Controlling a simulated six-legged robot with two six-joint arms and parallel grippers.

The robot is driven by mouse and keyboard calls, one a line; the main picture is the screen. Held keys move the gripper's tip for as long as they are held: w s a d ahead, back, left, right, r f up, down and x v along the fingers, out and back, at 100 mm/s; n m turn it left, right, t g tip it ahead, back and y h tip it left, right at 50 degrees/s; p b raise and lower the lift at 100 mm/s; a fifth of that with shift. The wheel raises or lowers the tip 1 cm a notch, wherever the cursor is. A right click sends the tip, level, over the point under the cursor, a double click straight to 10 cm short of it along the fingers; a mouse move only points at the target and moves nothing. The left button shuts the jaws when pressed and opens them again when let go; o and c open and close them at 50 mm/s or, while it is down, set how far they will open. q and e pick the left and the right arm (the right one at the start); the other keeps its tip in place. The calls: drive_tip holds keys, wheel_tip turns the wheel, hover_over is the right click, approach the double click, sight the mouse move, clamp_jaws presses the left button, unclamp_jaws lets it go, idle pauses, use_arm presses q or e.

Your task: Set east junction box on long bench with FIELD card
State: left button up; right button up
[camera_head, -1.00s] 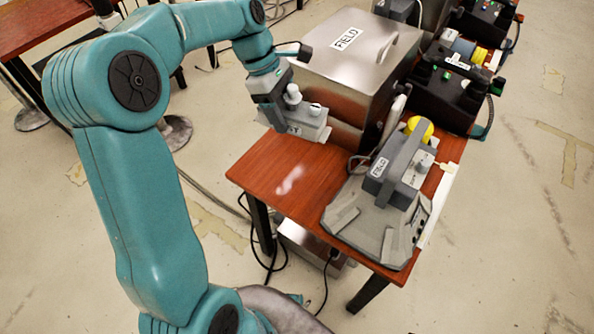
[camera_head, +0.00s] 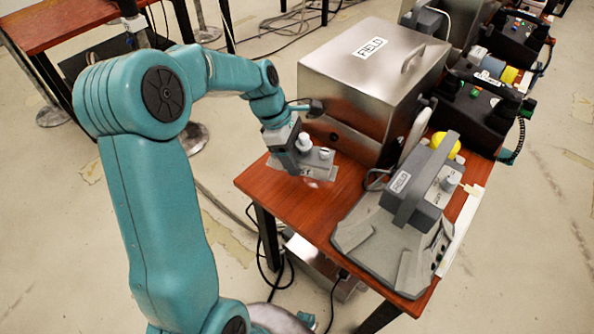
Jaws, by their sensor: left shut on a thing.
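My left gripper (camera_head: 290,147) is shut on a small grey junction box (camera_head: 319,160) with pale knobs on top. The box is at the near left part of the wooden bench (camera_head: 270,190), in front of the big metal case. It is low over the bench top or on it; I cannot tell whether it touches. My right gripper is not in view.
A grey phone console (camera_head: 395,240) with a handset fills the bench's near right end. Black units (camera_head: 470,110) with coloured buttons stand farther back. Bare wood lies between the junction box and the console. Another wooden table (camera_head: 60,20) is at the upper left.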

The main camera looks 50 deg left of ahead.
sight(297, 179)
use_arm(q)
wheel_tip(297, 179, down, 6)
drive_tip(key=shift+r+b, duration=0.25)
drive_tip(key=shift+b, duration=0.3)
drive_tip(key=shift+f, duration=0.1)
drive_tip(key=o, duration=1.2)
drive_tip(key=p+v, duration=0.2)
drive_tip(key=v, duration=1)
